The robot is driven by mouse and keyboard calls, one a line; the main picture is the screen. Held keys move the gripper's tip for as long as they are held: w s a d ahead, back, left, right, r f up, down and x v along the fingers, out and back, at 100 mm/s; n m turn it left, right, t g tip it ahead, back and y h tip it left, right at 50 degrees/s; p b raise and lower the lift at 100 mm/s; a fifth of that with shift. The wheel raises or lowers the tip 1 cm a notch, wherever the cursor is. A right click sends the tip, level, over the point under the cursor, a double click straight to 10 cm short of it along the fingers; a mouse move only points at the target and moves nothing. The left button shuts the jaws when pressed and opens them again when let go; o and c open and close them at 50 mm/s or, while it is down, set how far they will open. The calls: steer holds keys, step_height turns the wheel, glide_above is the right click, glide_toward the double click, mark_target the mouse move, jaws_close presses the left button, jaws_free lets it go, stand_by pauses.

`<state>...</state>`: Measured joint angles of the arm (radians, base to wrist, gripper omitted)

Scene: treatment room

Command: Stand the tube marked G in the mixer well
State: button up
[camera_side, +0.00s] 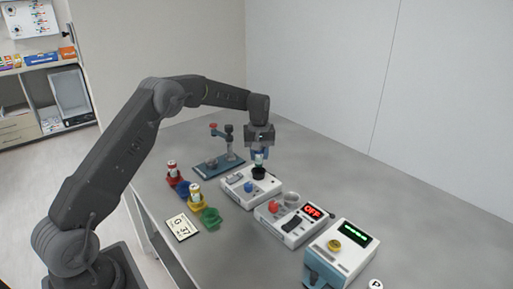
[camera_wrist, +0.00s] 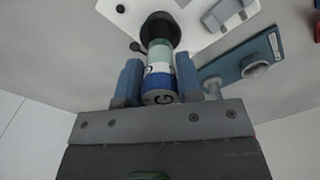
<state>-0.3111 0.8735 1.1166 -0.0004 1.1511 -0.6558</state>
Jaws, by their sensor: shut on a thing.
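My gripper (camera_side: 261,153) is shut on the tube marked G (camera_wrist: 159,71), with a blue finger on each side in the wrist view (camera_wrist: 158,84). The tube has a blue cap lettered G, a white label and a pale green body. It is held about upright, cap up. Its lower end lines up with the black mixer well (camera_side: 261,173) on a white unit (camera_side: 240,190); the well also shows in the wrist view (camera_wrist: 160,27). I cannot tell whether the tip is inside the well or just above it.
Red (camera_side: 173,179), blue (camera_side: 182,188), yellow (camera_side: 197,204) and green (camera_side: 210,217) holders stand left; red and yellow hold tubes. A card (camera_side: 181,228) reads G 37. A blue-based stand (camera_side: 216,166) is behind. A unit reading OFF (camera_side: 290,224) and another display unit (camera_side: 343,252) stand right.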

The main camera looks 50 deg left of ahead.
mark_target(259, 166)
steer(key=shift+f, duration=1.5)
steer(key=shift+f, duration=0.6)
stand_by(0.3)
steer(key=o, duration=0.7)
steer(key=shift+r, duration=0.1)
steer(key=shift+r, duration=5.45)
